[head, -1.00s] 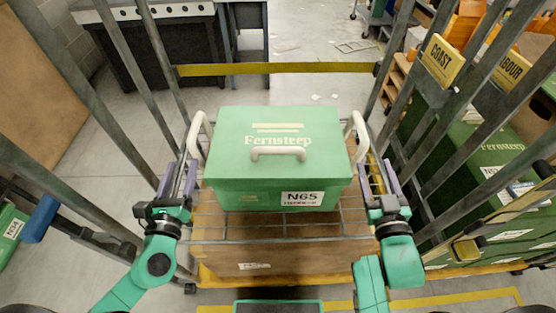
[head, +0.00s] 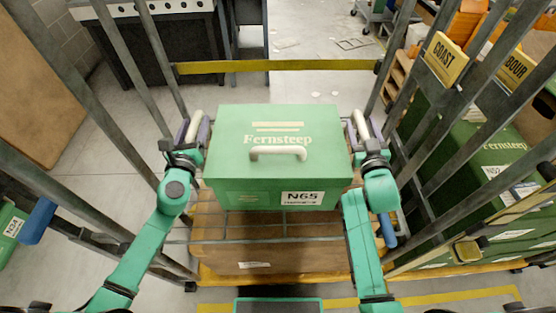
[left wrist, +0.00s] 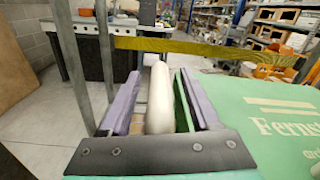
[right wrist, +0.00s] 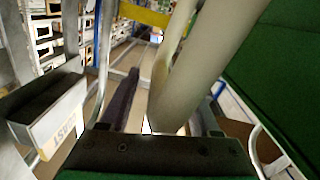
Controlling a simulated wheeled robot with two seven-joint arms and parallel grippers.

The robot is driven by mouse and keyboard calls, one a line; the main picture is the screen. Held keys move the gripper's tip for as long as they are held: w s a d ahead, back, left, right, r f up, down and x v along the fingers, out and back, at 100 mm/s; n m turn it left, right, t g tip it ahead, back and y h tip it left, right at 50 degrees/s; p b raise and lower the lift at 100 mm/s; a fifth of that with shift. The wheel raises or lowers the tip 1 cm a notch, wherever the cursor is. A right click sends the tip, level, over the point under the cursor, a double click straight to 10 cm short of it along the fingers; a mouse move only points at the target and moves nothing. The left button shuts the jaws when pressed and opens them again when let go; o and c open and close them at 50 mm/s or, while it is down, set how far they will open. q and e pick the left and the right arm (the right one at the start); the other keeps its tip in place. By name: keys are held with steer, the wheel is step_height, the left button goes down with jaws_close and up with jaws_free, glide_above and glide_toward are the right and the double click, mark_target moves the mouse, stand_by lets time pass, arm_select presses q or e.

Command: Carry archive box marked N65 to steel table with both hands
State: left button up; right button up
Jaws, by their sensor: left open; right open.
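The green archive box (head: 276,165) marked N65 sits upright on a brown carton inside a wire-sided cage in the head view. It has a top handle (head: 278,153) and a pale side handle at each end. My left gripper (head: 191,132) is open at the left side handle. In the left wrist view that handle (left wrist: 160,95) stands between the open fingers. My right gripper (head: 362,130) is open at the right side handle. In the right wrist view the handle (right wrist: 185,75) rises between the fingers, close to the camera. Contact with the fingers cannot be told.
A yellow bar (head: 278,68) crosses the cage's far side, with grey posts left and right. The brown carton (head: 270,240) lies under the box. A dark metal table (head: 150,45) stands beyond at upper left. More green boxes (head: 490,170) stand at right.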

arm_select(q)
jaws_close()
arm_select(e)
jaws_close()
stand_by(1.0)
